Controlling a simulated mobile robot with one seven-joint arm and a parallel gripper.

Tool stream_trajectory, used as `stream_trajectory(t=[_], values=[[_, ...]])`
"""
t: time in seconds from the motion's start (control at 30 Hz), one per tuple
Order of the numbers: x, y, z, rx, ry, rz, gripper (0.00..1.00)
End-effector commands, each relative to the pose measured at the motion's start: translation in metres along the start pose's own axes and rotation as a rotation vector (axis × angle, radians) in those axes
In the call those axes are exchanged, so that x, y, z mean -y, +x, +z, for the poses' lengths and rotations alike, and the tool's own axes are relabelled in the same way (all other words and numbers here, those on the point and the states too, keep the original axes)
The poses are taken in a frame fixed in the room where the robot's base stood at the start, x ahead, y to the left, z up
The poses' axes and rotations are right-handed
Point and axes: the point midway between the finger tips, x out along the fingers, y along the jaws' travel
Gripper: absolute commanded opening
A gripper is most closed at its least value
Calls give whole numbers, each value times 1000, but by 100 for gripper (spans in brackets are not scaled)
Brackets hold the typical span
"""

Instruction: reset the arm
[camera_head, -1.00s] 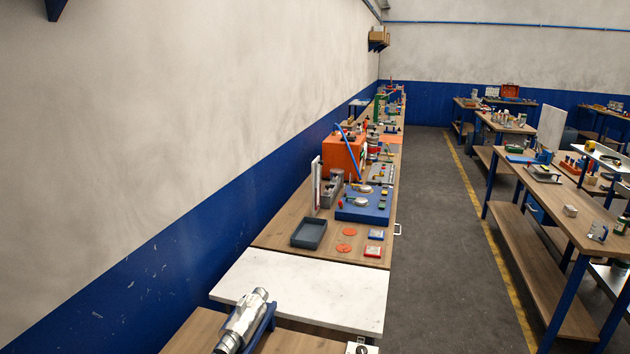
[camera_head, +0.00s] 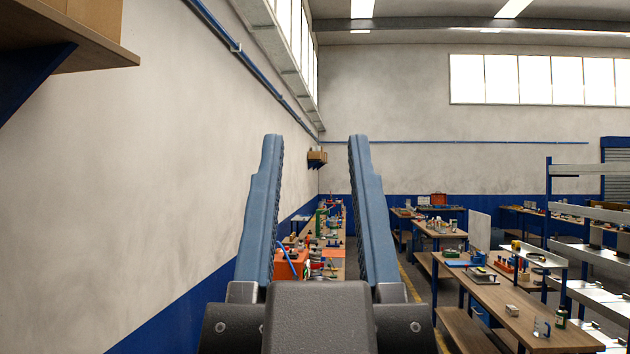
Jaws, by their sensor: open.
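My gripper (camera_head: 313,142) stands upright in the front middle of the head view. Its two blue-grey fingers point up and are wide apart, with nothing between them but the far room. The gripper's dark body hides the near part of the long workbench (camera_head: 334,262) along the left wall. No object is in the gripper.
An orange box (camera_head: 291,264) shows on the bench behind the left finger. A wooden wall shelf (camera_head: 95,57) juts in at the upper left. Workbenches (camera_head: 495,300) with tools stand at the right, beside a metal rack (camera_head: 590,255). The space around the fingertips looks clear.

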Motion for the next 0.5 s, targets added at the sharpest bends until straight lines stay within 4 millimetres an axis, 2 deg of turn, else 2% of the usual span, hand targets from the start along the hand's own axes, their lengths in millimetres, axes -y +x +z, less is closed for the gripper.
stream_trajectory(t=[0.3, 0.5], values=[[0, 0, 2, 4, -1, -1, 50], [0, -27, 27, 6, -4, 0, 50]])
